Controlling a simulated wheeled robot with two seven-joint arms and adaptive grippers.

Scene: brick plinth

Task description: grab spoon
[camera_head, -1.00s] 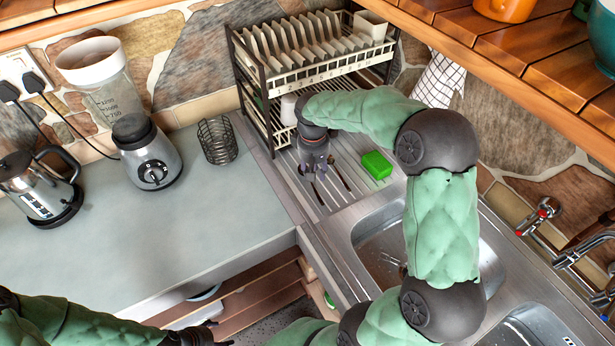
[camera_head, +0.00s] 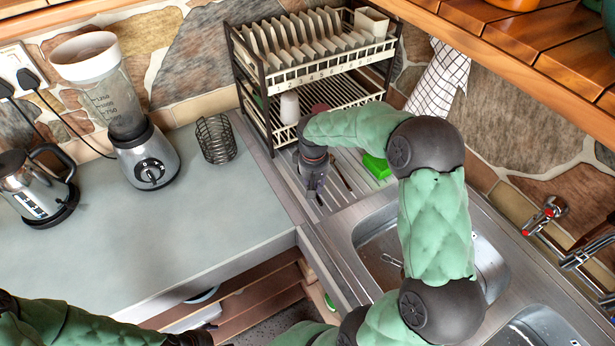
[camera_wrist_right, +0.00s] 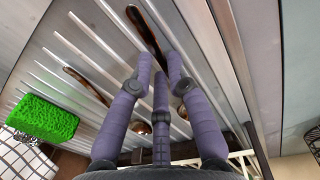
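A dark-handled spoon (camera_wrist_right: 147,30) lies on the ribbed metal draining board (camera_wrist_right: 215,100); the fingers of my right gripper (camera_wrist_right: 157,62) hide its lower part. In the right wrist view, those purple fingers are spread apart around the line of the handle; I cannot tell if they touch it. A second dark utensil (camera_wrist_right: 85,85) lies beside it, with a rounded metal end partly behind a finger. In the head view, my right gripper (camera_head: 312,182) points down over the board. My left gripper (camera_head: 205,338) is only partly visible at the bottom edge, its opening unclear.
A green sponge (camera_head: 376,166) lies right of the right gripper, partly behind my arm. A dish rack (camera_head: 270,120) with plates and a white cup (camera_head: 289,108) stands behind. The sink (camera_head: 375,245) is in front. The left counter has a blender (camera_head: 150,160) and wire holder (camera_head: 216,139).

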